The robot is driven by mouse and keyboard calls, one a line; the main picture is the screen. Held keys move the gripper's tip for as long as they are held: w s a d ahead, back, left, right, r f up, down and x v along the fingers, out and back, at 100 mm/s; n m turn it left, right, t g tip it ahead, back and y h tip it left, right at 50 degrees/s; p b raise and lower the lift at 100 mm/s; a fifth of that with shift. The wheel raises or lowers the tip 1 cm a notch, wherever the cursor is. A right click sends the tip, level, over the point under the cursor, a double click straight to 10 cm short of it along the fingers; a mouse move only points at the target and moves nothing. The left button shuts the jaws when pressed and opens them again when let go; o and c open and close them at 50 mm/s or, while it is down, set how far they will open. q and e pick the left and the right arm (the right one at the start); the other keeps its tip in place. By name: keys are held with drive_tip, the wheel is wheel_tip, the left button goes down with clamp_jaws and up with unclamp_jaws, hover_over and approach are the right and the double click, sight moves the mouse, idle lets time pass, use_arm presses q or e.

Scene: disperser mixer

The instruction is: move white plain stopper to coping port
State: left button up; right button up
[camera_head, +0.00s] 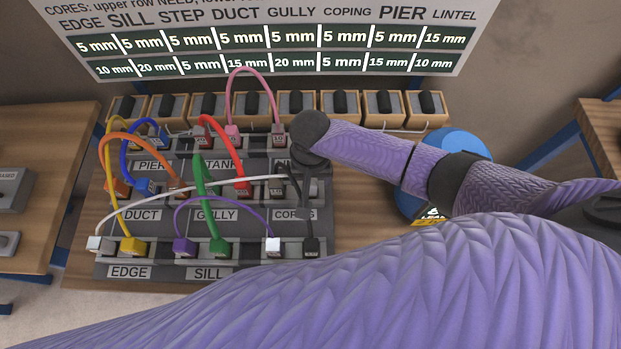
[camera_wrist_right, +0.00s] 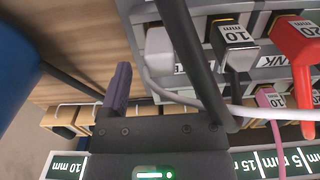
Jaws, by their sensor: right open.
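My right gripper (camera_head: 297,180) is open over the right end of the port panel, at the COPING ports, with its wrist hiding part of the top row. In the right wrist view its fingers (camera_wrist_right: 155,75) stand apart. A plain white stopper (camera_wrist_right: 164,48) shows beyond and between them, apparently in a port; whether the fingers touch it is unclear. A white cable (camera_head: 200,188) arcs from the COPING area to a white stopper (camera_head: 100,243) at the EDGE row's left end. The COPING label (camera_head: 293,214) is partly covered. My left gripper is out of view.
Several coloured cables loop over the panel, including red (camera_head: 222,150), green (camera_head: 203,195) and purple (camera_head: 225,199). Wooden boxes (camera_head: 208,106) line the back, below a sign (camera_head: 270,40). A blue drum (camera_head: 450,146) stands right, partly behind my arm.

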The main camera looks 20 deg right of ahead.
wheel_tip(320, 180, up, 6)
drive_tip(key=shift+r+p, duration=0.2)
drive_tip(key=shift+p, duration=0.55)
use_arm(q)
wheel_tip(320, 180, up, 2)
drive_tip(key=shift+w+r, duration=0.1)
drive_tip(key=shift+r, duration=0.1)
